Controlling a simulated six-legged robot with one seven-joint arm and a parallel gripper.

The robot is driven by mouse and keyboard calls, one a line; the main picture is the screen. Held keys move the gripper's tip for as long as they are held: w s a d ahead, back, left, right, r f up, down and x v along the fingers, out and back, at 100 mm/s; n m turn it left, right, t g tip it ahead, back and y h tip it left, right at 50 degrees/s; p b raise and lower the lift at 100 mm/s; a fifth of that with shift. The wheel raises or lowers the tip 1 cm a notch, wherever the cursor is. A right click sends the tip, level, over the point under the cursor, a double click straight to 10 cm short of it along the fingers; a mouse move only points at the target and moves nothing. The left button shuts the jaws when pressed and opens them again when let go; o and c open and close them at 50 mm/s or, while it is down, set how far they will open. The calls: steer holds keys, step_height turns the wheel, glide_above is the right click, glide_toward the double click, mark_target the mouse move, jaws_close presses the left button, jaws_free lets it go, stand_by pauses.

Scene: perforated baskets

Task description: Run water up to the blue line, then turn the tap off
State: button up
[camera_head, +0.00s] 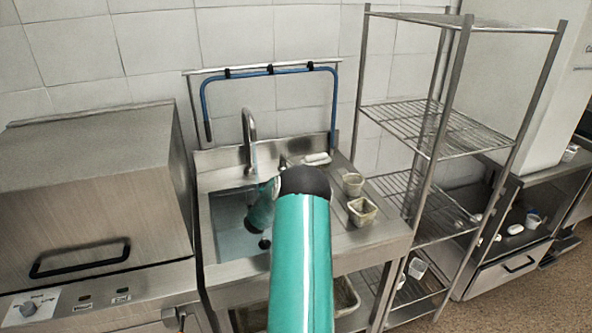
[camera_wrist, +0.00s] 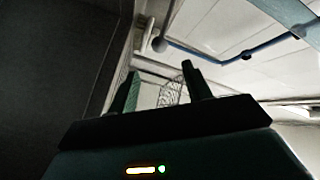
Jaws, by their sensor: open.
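The steel sink (camera_head: 216,203) stands against the tiled wall, and my arm crosses in front of it. The basin floor (camera_head: 228,238) looks bluish grey, and I cannot tell a water level. I cannot make out a blue line in the basin, and the tap's handle is not clear behind my arm. In the wrist view my gripper (camera_wrist: 158,84) is open, its two fingers apart with nothing between them.
A blue hose (camera_head: 270,70) hangs on a rail above the sink and also crosses the wrist view (camera_wrist: 215,52). Two small containers (camera_head: 353,184) (camera_head: 362,211) stand on the right drainboard. A wire rack (camera_head: 435,130) stands right, a steel appliance (camera_head: 95,190) left.

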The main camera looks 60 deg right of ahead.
steer(key=d, duration=0.8)
steer(key=w+d, duration=0.1)
steer(key=d, duration=0.3)
steer(key=shift+d+f, duration=0.1)
steer(key=shift+d, duration=0.05)
steer(key=shift+w, duration=0.1)
jaws_close()
